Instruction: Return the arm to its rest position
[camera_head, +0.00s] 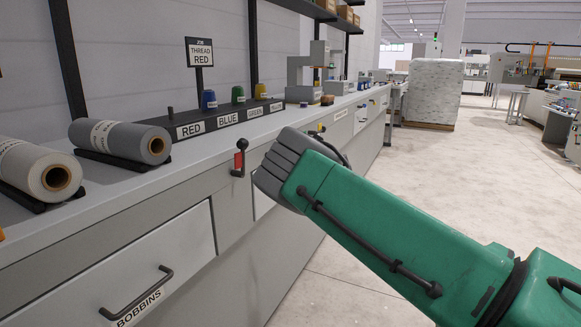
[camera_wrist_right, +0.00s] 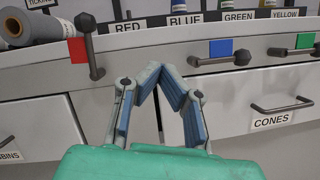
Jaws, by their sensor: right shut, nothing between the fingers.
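My right arm (camera_head: 390,215) comes in from the right in the head view, a green forearm with a grey wrist end. It reaches toward the front of the grey bench. Its gripper is mostly hidden behind the wrist there. In the right wrist view my right gripper (camera_wrist_right: 158,72) is shut and empty, its blue-padded fingers meeting at the tips. It is in front of the drawer fronts, between a lever on a red plate (camera_wrist_right: 77,50) and a lever on a blue plate (camera_wrist_right: 222,48). My left gripper is not in view.
The bench (camera_head: 225,140) carries fabric rolls (camera_head: 122,139) and a rack labelled RED, BLUE, GREEN and YELLOW. The RED peg (camera_head: 171,113) is bare. A sign (camera_head: 200,52) reads THREAD RED. The BOBBINS drawer (camera_head: 150,270) and CONES drawer (camera_wrist_right: 278,112) are below. Open floor (camera_head: 450,170) lies right.

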